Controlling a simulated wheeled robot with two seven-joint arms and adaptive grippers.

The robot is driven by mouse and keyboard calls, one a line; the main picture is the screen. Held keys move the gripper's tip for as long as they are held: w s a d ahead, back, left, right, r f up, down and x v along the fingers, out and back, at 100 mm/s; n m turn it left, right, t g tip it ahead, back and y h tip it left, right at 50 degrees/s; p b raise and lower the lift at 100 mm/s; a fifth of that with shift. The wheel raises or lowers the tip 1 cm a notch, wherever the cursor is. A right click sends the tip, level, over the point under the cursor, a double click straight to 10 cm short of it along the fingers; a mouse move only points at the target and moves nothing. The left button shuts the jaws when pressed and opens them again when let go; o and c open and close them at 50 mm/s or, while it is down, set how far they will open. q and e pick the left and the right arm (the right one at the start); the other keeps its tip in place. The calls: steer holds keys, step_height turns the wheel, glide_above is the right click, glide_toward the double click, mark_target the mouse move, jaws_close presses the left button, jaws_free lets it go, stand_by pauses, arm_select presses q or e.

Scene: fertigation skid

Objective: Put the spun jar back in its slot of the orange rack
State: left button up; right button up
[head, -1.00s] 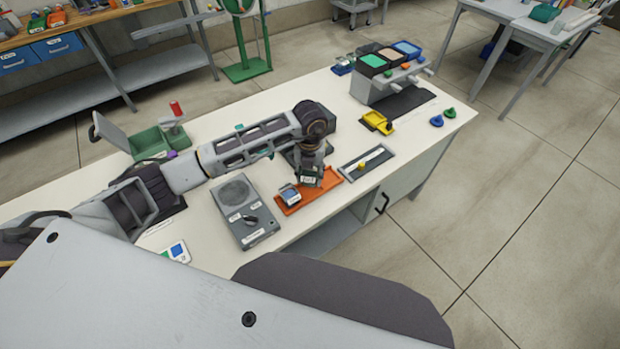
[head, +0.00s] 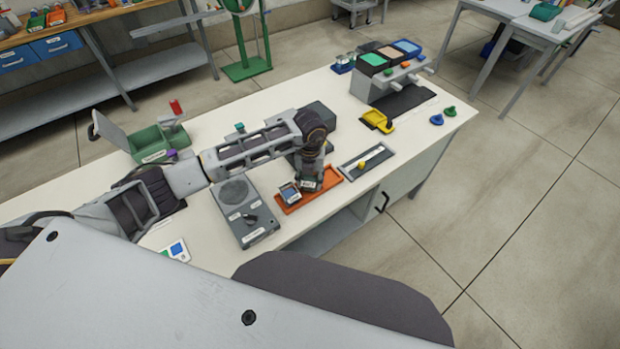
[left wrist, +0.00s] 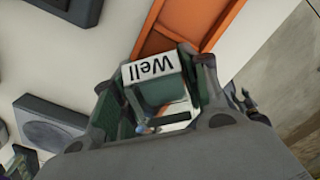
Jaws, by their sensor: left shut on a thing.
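My left gripper (head: 309,183) is shut on a jar labelled "Well" (left wrist: 155,80), a greenish block-shaped jar with a white label. Another jar (head: 290,194) with a blue and white face stands in the rack's left part. My right gripper is not in view.
A grey machine with a round plate (head: 240,210) stands left of the rack. A grey tray with a yellow knob (head: 361,166) lies close to its right. A green box (head: 152,143) and a multi-coloured dispenser (head: 388,62) stand farther off.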

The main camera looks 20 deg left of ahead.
arm_select(q)
steer(key=o, duration=1.1)
steer(key=shift+r, duration=0.1)
steer(key=shift+r+p, duration=0.35)
step_height(320, 180, up, 5)
steer(key=shift+f+b, duration=0.2)
steer(key=shift+b, duration=0.2)
step_height(320, 180, up, 7)
steer(key=shift+r+b, duration=0.1)
steer(key=shift+b, duration=0.25)
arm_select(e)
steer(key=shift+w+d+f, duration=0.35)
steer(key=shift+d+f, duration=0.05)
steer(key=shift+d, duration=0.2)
